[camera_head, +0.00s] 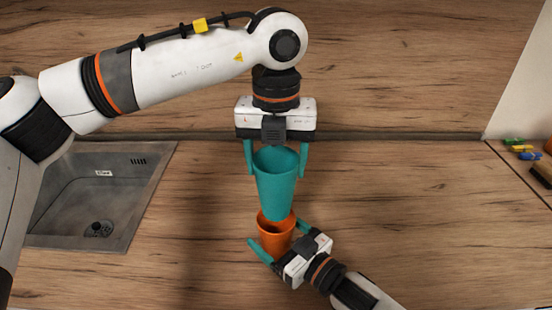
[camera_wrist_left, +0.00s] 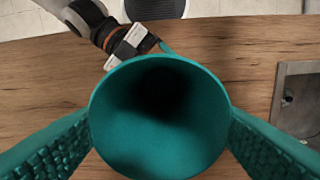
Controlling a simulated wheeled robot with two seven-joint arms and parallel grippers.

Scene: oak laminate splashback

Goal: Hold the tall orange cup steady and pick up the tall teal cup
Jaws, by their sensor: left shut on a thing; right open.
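The tall teal cup (camera_head: 276,180) is upright between the fingers of my left gripper (camera_head: 277,160), which is shut on it. Its open mouth fills the middle of the left wrist view (camera_wrist_left: 160,115), and it looks empty. The orange cup (camera_head: 275,240) is upright below it in the head view. The teal cup's base overlaps the orange rim; I cannot tell whether it is still partly inside. My right gripper (camera_head: 282,240) is open, with one finger on each side of the orange cup. The orange cup is hidden in the left wrist view, where part of my right gripper (camera_wrist_left: 135,45) shows.
A grey sink (camera_head: 95,195) is set into the wooden counter on the left. Small coloured items (camera_head: 522,149) and a dark-edged object (camera_head: 543,173) lie at the far right. The counter (camera_head: 420,210) between the cups and those items is clear. The wood splashback rises behind.

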